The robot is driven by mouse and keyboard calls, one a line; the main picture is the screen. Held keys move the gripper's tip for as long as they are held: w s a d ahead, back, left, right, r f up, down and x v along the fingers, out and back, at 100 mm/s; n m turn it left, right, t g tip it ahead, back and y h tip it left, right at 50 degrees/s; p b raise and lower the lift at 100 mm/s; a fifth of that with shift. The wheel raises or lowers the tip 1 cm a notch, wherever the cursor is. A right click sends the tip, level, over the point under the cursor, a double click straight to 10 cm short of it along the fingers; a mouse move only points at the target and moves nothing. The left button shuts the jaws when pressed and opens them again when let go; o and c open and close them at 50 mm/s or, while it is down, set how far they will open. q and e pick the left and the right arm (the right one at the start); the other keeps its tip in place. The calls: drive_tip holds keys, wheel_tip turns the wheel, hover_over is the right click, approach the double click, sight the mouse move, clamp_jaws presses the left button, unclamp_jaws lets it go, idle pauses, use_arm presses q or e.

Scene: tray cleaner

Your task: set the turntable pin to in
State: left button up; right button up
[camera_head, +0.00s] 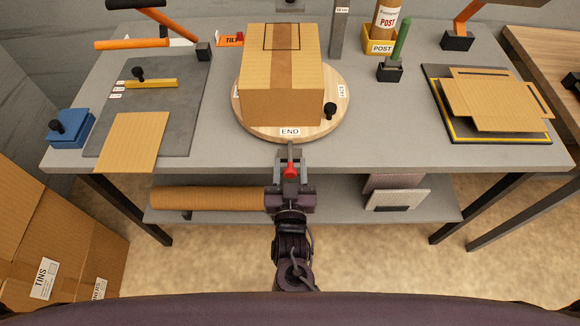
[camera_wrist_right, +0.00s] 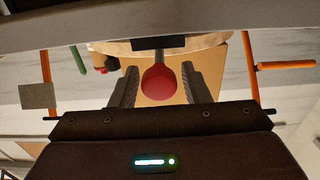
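The round wooden turntable (camera_head: 262,128) sits at the middle of the grey bench. It carries a closed cardboard box (camera_head: 282,98) and an "END" label at its front rim. A red knob (camera_head: 290,171), apparently the turntable pin, shows at the bench's front edge below that label. It also shows as a red ball in the right wrist view (camera_wrist_right: 160,84). My right gripper (camera_head: 290,174) is at the knob, with one finger on either side. The fingers look open, with small gaps beside the ball. Whether the pin is in or out cannot be told. My left gripper is not seen.
A black knob (camera_head: 331,111) stands on the turntable's right side. A grey mat (camera_head: 190,110) with a cardboard sheet (camera_head: 133,140) lies left, beside a blue block (camera_head: 72,130). Flat cardboard pieces (camera_head: 492,100) lie right. A lower shelf (camera_head: 345,208) runs under the bench.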

drive_tip(key=shift+o, duration=0.3)
drive_tip(key=shift+s+f, duration=0.15)
drive_tip(key=shift+s, duration=0.4)
drive_tip(key=s+b, duration=0.1)
drive_tip(key=s, duration=0.4)
drive_tip(key=shift+s, duration=0.25)
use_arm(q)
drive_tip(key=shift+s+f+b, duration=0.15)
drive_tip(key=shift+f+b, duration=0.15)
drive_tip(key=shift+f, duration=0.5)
use_arm(e)
drive_tip(key=shift+s, duration=0.65)
